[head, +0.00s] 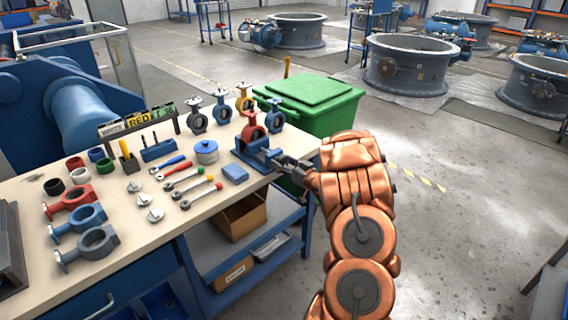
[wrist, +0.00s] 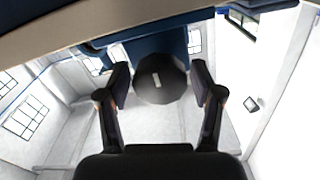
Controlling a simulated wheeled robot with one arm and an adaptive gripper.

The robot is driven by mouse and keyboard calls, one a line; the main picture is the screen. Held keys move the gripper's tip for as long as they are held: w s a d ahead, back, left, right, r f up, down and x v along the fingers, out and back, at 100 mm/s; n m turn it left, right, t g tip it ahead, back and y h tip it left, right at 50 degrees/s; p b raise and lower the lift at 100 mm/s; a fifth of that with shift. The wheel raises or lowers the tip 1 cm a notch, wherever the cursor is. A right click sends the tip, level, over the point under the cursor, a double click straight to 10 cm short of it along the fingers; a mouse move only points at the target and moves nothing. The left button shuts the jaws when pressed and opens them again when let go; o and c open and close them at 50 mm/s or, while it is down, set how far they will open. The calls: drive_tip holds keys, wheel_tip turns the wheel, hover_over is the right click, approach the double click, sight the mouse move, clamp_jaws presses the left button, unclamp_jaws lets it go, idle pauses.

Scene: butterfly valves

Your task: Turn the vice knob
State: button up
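The blue vice (head: 262,154) sits at the right edge of the workbench, with a red valve (head: 253,130) standing in it. In the wrist view the vice knob (wrist: 160,80) is a dark round disc with a small pale mark, in front of the blue vice body. My gripper (head: 290,165) is at the vice's right end, off the bench edge. In the wrist view my gripper (wrist: 160,82) is open, one finger on each side of the knob. Narrow gaps show beside the knob; I cannot tell how far the fingertips reach along it. In the head view the knob is hidden.
The workbench (head: 130,262) holds wrenches, valve bodies and a blue block (head: 235,174) near the vice. Upright valves stand behind it. A green bin (head: 312,98) stands close behind my gripper. Open floor (head: 460,220) lies to the right.

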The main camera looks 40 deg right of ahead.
drive_tip(key=c, duration=0.8)
drive_tip(key=shift+f+n+b, duration=0.1)
drive_tip(key=shift+n+b, duration=0.3)
drive_tip(key=shift+b, duration=0.2)
